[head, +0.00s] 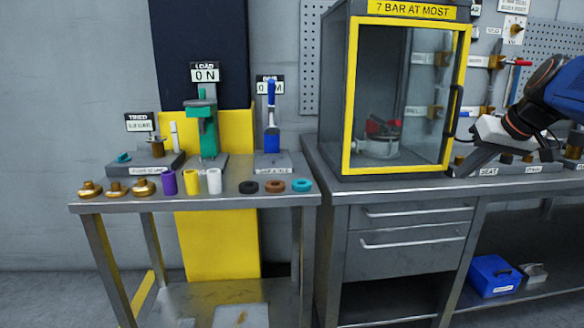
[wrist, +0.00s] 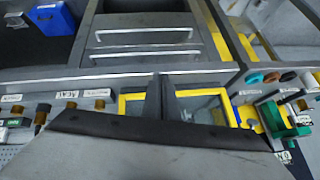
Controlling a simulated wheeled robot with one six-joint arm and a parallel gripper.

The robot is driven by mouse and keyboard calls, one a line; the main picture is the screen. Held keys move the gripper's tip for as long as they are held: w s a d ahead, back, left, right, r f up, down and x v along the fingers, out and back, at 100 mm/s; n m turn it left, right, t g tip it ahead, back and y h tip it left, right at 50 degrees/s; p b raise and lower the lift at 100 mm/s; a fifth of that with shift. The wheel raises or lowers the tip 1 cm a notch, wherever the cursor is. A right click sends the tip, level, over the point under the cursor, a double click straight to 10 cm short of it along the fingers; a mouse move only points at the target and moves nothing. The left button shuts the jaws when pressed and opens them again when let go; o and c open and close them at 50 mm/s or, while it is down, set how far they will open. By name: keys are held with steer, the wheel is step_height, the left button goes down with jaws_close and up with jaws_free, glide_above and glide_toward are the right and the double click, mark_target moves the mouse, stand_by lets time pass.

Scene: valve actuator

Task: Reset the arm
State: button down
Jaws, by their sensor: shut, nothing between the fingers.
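My arm (head: 558,88), with its blue link and a dark wrist with an orange ring, reaches in from the right edge in the head view. My gripper (head: 459,172) points down and left from it, close to the right side of the yellow-framed cabinet. It is shut and holds nothing. It hangs in front of the right bench; whether it touches anything there I cannot tell.
The cabinet (head: 349,130) with a red-and-grey valve (head: 380,140) inside stands on the right bench (head: 340,186). The left table (head: 225,197) bears coloured rings, cylinders, brass parts and a green press (head: 207,130). A blue box (head: 494,275) sits on the lower shelf.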

steer(key=s+a+f+g+h, duration=0.1)
steer(key=s+a+f, duration=0.5)
steer(key=s+f, duration=0.6)
steer(key=s+a+f+g+h, duration=0.1)
steer(key=s+a+f, duration=0.6)
steer(key=s+f, duration=0.5)
steer(key=shift+a+f+n, duration=0.2)
steer(key=shift+f+n, duration=0.05)
steer(key=shift+n, duration=0.05)
